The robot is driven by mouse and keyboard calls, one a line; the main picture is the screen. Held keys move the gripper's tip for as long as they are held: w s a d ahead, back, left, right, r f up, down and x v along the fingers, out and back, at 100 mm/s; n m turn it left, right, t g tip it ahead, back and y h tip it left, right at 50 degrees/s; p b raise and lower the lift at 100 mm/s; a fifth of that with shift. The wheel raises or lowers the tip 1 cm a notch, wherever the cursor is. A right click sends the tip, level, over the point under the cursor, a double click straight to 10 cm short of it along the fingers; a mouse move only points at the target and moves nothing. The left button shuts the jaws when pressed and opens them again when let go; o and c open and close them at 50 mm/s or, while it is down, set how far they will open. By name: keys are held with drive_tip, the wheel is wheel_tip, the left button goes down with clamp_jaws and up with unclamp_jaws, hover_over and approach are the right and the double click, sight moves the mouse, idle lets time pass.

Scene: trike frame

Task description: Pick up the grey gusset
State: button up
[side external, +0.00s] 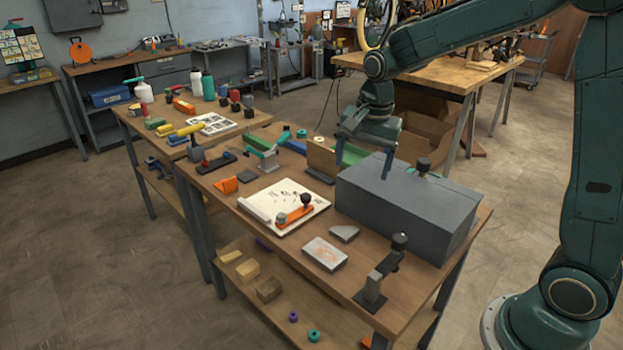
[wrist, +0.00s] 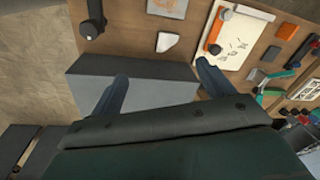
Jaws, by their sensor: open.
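A small grey plate with a slanted edge, which looks like the grey gusset (side external: 344,233), lies flat on the wooden bench in front of the large grey box. It also shows in the wrist view (wrist: 167,42), just beyond the box edge. My gripper (side external: 364,160) is open and empty, with its fingers pointing down above the far left part of the box. In the wrist view my gripper (wrist: 162,71) has its fingers wide apart, with the gusset ahead of and between them, apart from both.
The large grey box (side external: 412,208) fills the bench's right end. A pale block (side external: 325,254) and a black stand (side external: 381,275) are near the gusset. A white board with an orange part (side external: 295,215) lies to its left. Bare wood surrounds the gusset.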

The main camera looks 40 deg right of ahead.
drive_tip(key=w+d+f+m+g, duration=0.1)
drive_tip(key=w+f+m, duration=0.3)
drive_tip(key=f, duration=0.5)
drive_tip(key=shift+w+d+f+m, duration=0.15)
drive_tip(key=shift+w+d+m, duration=0.15)
drive_tip(key=shift+w+d, duration=0.45)
drive_tip(key=shift+w+a, duration=0.1)
drive_tip(key=shift+a, duration=0.05)
hover_over(342, 232)
drive_tip(key=shift+f, duration=4.25)
drive_tip(key=shift+f, duration=0.15)
drive_tip(key=shift+f, duration=2.45)
drive_tip(key=shift+c, duration=0.4)
drive_tip(key=c, duration=1.2)
